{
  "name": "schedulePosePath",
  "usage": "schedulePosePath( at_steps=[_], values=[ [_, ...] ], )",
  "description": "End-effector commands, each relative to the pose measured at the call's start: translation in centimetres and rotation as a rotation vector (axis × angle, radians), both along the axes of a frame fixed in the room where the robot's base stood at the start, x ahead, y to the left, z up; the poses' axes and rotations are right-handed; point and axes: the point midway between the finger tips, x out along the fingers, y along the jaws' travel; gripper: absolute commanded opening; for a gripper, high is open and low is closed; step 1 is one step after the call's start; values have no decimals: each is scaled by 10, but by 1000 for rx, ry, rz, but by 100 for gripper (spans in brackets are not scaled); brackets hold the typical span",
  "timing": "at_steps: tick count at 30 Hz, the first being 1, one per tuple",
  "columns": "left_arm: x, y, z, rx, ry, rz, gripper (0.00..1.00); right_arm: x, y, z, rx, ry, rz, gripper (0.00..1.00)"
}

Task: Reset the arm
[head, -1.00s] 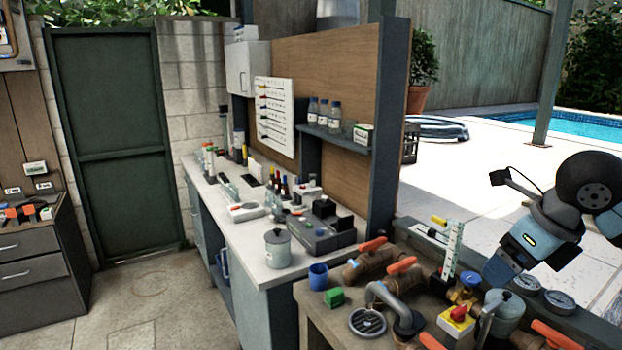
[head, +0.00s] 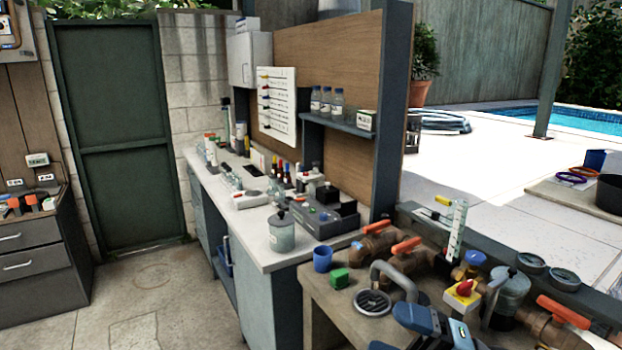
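A blue and dark grey part of my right arm (head: 428,322) shows at the bottom edge of the head view, right of centre. It is low, in front of the near bench with the pipes, and covers part of the bench's front. No fingertips of my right gripper show. My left arm and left gripper are out of the picture.
A long counter (head: 262,254) with bottles runs behind. Floor (head: 150,305) at left is clear.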

Motion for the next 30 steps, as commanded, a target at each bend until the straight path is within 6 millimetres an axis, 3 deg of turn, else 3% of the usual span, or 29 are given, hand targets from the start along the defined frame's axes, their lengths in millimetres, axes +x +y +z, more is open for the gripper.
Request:
schedulePosePath(
  at_steps=[1, 5, 6, 10, 15, 21, 23, 24, 30],
  values=[
    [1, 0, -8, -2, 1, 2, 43, 4, -4, -25, 114, 132, -74, 79],
    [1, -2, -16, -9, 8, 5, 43, 17, -27, -90, 352, 481, -293, 79],
    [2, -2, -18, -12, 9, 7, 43, 17, -34, -116, 410, 598, -363, 79],
    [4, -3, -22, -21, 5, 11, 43, 3, -57, -209, 545, 971, -579, 79],
    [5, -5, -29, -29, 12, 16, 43, -44, -71, -313, 617, 1377, -781, 79],
    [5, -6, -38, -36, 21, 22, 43, -117, -70, -401, 635, 1765, -930, 79],
    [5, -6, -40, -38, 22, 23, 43, -141, -68, -423, 632, 1873, -964, 79],
    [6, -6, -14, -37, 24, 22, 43, -138, -70, -395, 631, 1861, -961, 79],
    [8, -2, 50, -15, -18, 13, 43, -138, -74, -340, 613, 1824, -965, 79]
  ],
)
